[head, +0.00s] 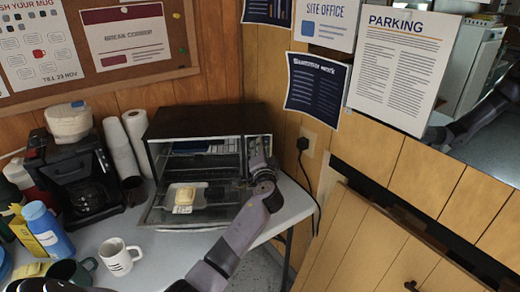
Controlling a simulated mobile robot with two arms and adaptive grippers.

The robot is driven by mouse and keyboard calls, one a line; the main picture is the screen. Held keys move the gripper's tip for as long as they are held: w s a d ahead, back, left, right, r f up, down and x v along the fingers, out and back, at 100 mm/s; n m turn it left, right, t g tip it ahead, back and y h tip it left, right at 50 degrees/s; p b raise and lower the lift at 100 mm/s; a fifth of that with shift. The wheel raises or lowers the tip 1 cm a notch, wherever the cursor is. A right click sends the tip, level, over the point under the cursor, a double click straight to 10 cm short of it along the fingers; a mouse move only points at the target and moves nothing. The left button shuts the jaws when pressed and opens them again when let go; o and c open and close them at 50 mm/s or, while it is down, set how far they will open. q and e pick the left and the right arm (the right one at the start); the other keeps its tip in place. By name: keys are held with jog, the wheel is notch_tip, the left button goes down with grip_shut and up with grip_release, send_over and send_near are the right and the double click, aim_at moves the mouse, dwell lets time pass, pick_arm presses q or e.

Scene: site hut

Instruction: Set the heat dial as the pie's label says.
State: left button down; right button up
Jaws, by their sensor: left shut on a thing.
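The toaster oven (205,122) stands on the table with its glass door folded down. A small pale item, probably the pie (184,197), sits on a tray on or just above the lowered door. I cannot read any label on it. My left gripper (258,155) is at the control panel on the oven's right side, shut on what seems to be a dial. The fingers cover the dial, so its setting and marks are hidden. My right gripper is not in view.
A black cord (318,205) hangs from a wall socket at right.

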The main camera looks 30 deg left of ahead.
pick_arm(q)
jog(key=shift+f+m+p, duration=0.1)
jog(key=shift+m+p, duration=0.95)
jog(key=shift+m, duration=2.65)
jog(key=c, duration=1.3)
grip_release()
jog(key=shift+c, duration=0.2)
